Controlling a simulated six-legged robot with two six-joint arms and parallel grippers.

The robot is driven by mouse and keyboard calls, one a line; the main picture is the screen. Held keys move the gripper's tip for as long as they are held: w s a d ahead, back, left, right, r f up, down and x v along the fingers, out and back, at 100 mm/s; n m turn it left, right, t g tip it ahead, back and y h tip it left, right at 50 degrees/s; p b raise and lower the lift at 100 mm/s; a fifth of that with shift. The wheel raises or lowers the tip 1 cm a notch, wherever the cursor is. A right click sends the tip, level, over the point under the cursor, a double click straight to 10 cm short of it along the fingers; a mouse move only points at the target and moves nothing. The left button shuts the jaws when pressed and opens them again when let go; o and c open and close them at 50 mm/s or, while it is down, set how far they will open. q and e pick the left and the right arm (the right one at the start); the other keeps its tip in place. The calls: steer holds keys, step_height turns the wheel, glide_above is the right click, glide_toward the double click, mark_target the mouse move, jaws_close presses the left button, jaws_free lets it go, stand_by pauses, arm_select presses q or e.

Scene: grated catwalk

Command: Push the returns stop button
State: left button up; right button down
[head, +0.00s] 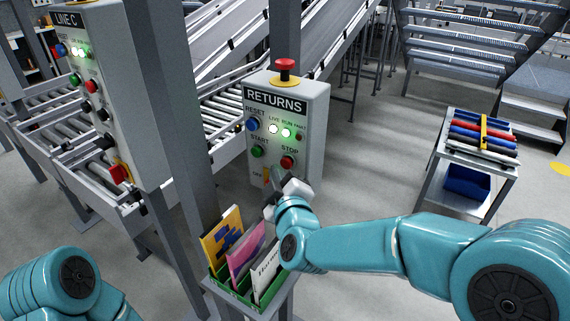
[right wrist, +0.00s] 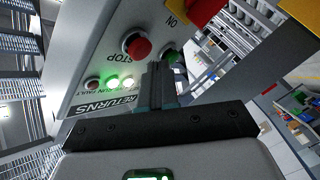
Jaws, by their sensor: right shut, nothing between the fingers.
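The grey RETURNS box (head: 315,110) stands on a post in the middle of the head view. Its red STOP button (head: 288,162) is on the lower right of the face; the right wrist view shows it upside down (right wrist: 137,46). My right gripper (head: 274,186) is shut and empty, just below the STOP button in the head view. In the right wrist view its fingers (right wrist: 158,84) point at the panel near STOP and the green START button (right wrist: 172,56). I cannot tell whether they touch the panel. My left gripper is out of view.
A red mushroom button (head: 285,65) tops the box. A blue RESET button (head: 253,125) and a partly hidden yellow-red switch (right wrist: 203,12) share its face. The LINE C box (head: 145,100) stands left. A green holder (head: 222,278) with booklets sits below. A cart (head: 470,190) stands right.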

steer(key=shift+w, duration=0.1)
steer(key=shift+w+d, duration=0.25)
stand_by(0.3)
steer(key=shift+w+d, duration=0.45)
steer(key=shift+w, duration=0.2)
stand_by(1.1)
steer(key=shift+s, duration=0.1)
steer(key=shift+s+a, duration=0.7)
steer(key=shift+s, duration=0.2)
steer(key=shift+s+a, duration=0.75)
steer(key=shift+s, duration=0.3)
steer(key=shift+s+a, duration=0.7)
steer(key=shift+s, duration=0.3)
